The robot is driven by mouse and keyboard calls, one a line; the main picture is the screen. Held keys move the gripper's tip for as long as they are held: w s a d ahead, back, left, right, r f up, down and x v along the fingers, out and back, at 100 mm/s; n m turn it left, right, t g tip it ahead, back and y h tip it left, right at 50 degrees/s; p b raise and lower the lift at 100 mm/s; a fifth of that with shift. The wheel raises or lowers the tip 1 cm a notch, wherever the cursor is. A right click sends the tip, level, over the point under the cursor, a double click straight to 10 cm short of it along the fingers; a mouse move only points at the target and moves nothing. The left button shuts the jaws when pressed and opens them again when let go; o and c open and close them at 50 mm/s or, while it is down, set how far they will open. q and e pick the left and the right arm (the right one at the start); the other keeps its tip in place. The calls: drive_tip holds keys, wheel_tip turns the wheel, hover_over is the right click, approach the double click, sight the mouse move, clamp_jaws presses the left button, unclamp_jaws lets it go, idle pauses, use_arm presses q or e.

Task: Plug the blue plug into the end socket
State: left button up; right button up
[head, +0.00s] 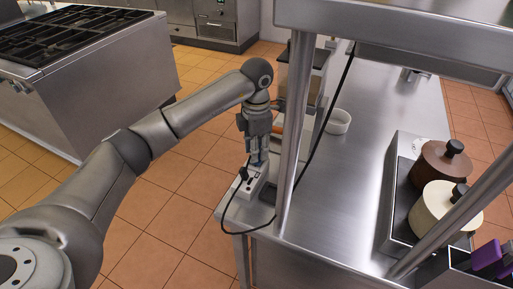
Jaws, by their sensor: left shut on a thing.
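My left gripper (257,160) points down over a white socket strip (243,192) at the near left corner of the steel counter. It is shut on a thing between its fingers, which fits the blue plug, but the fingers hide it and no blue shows. A dark plug (243,173) with a black cord sits at the strip just left of my fingers. The end socket is too small to make out clearly. I cannot tell whether the held plug touches the strip. My right gripper is out of view.
A steel post (295,120) of the overhead shelf stands close right of my gripper. The black cord (318,140) runs past it. A white bowl (338,121) stands behind. Two lidded pots (445,205) are at right. The mid counter is clear.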

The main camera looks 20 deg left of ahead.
use_arm(q)
drive_tip(key=shift+f+b, duration=0.35)
idle(0.6)
drive_tip(key=o, duration=1)
drive_tip(key=shift+r, duration=0.1)
wheel_tip(320, 180, up, 12)
drive_tip(key=shift+f, duration=0.1)
